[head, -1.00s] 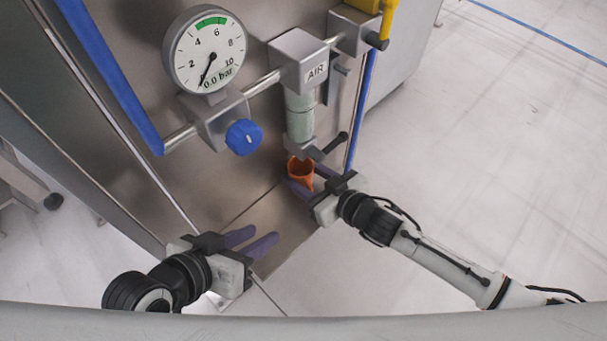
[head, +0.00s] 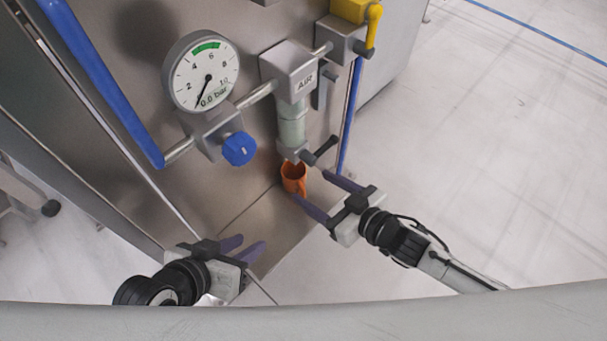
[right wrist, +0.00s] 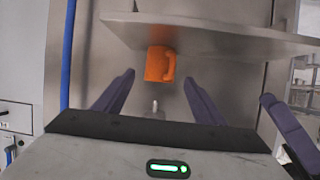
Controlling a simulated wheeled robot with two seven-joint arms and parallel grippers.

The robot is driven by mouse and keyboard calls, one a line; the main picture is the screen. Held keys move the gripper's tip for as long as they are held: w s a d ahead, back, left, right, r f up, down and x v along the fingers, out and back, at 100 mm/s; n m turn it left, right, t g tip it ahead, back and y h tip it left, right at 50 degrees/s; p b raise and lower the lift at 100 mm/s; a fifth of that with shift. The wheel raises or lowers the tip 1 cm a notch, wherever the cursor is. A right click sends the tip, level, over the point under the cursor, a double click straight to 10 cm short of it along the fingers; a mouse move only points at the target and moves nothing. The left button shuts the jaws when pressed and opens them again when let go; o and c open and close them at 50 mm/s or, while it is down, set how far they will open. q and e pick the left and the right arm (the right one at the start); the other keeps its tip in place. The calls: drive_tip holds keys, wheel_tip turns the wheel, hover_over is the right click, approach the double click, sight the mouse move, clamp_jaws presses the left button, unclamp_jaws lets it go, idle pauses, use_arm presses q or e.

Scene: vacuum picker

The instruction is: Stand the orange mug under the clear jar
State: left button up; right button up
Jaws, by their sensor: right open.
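The orange mug (head: 291,178) stands upright on the metal ledge (head: 262,212), below the clear jar (head: 292,128). The jar looks pale green and hangs under the grey AIR block; a gap separates it from the mug. My right gripper (head: 309,186) is open and empty, just to the right of the mug, its fingers pointing towards it. In the right wrist view, where the scene looks upside down, the mug (right wrist: 158,64) shows beyond and between the open fingertips, with its handle to the right. My left gripper (head: 252,241) is open and empty at the ledge's near left.
A dial gauge (head: 200,73) reading about 0.0 bar and a blue knob (head: 239,149) are left of the jar. A black-handled lever (head: 326,146) juts out right of the jar's base. A yellow handle (head: 373,27) is above right. Floor to the right is clear.

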use_arm(q)
drive_tip(key=shift+s+a+r+n+t+p, duration=0.1)
drive_tip(key=shift+a+r+n+t+p, duration=0.25)
drive_tip(key=shift+r+t+p, duration=0.1)
use_arm(e)
drive_tip(key=v, duration=0.4)
drive_tip(key=shift+d+r, duration=0.1)
idle(0.6)
